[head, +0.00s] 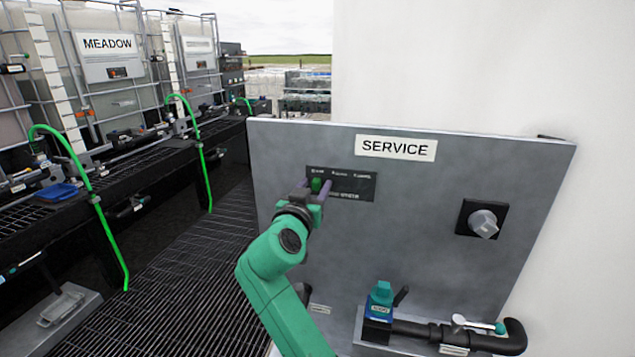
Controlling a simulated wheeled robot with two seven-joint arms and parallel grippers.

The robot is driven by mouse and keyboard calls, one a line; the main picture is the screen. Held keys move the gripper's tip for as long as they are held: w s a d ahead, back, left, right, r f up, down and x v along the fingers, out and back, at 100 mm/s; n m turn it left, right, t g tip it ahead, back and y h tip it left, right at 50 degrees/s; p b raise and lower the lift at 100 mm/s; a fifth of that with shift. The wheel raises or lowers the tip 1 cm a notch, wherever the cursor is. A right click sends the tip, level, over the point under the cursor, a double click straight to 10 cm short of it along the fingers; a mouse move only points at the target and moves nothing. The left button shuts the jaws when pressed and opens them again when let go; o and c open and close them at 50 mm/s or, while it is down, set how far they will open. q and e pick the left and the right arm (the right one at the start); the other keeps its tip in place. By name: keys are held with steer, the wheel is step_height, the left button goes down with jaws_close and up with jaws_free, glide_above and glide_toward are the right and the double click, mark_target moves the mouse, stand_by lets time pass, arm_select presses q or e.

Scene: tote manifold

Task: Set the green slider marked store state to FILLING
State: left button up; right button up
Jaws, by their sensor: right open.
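The green slider (316,184) sits near the left end of a dark label plate (352,185) on the grey SERVICE panel (430,230). The plate carries small white labels along its top and bottom, too small to read. My right gripper (314,188) is open in front of the slider, one purple finger on each side of it. I cannot tell whether the fingers touch it. The gripper hides the lower left part of the plate. My left gripper is not in view.
A grey knob (483,223) is on the panel's right side. Below are a blue-green valve (380,298) and a black pipe (425,332). A white wall (480,70) stands behind. At left, caged MEADOW totes (110,60) and green hoses (75,160) line the grating.

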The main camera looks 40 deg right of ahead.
steer(key=shift+s+a+r, duration=0.15)
steer(key=shift+a, duration=0.15)
steer(key=shift+s+a+r, duration=0.1)
steer(key=shift+a, duration=0.1)
steer(key=c, duration=0.5)
jaws_close()
stand_by(0.4)
